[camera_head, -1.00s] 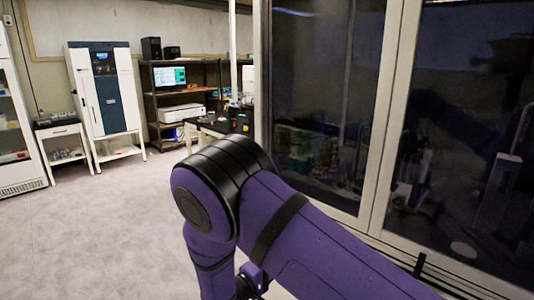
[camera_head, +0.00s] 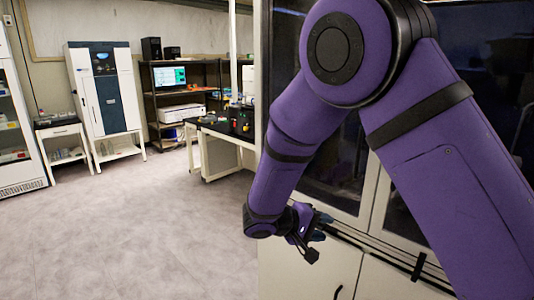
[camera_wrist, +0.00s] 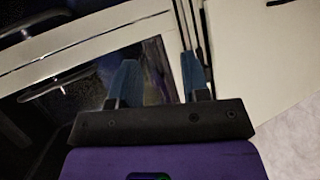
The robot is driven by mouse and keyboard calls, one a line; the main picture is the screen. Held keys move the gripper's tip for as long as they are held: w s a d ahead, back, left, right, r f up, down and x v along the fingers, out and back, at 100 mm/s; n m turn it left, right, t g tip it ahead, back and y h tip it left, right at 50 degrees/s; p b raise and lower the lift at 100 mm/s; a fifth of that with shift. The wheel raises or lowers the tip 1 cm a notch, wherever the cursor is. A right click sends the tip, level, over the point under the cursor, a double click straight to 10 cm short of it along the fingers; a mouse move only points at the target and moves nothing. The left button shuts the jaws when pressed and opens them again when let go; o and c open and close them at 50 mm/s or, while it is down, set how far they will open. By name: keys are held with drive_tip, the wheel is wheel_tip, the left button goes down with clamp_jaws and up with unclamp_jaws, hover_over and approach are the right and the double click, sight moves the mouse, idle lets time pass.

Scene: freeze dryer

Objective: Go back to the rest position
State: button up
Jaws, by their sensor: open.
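My gripper (camera_head: 318,228) is at the lower middle of the head view, at the end of my purple arm, close in front of the glass-doored cabinet. In the wrist view my gripper (camera_wrist: 160,78) shows two blue fingers set apart with nothing between them. The jaws are open and empty. The arm is bent, with its elbow high at the upper right and the forearm hanging down to the left.
The tall cabinet (camera_head: 303,268) with dark glass doors and pale lower panels stands close on the right. A black-topped bench (camera_head: 215,130), a shelf rack with a monitor (camera_head: 170,76) and a white freeze dryer (camera_head: 108,98) stand at the back. Floor (camera_head: 150,220) at left is clear.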

drive_tip(key=s+d+r+m+g+y, duration=0.35)
drive_tip(key=s+d+r+y, duration=0.35)
drive_tip(key=s+d+r, duration=0.65)
drive_tip(key=s+d+r+t+y, duration=0.1)
drive_tip(key=s+r+t+y, duration=0.1)
drive_tip(key=s, duration=0.5)
drive_tip(key=s+d+r+t+y, duration=0.2)
drive_tip(key=s+r+y, duration=0.1)
drive_tip(key=s+r, duration=0.3)
drive_tip(key=shift+s+r+m+y, duration=0.25)
drive_tip(key=shift+s+m+y, duration=0.15)
drive_tip(key=shift+s, duration=0.15)
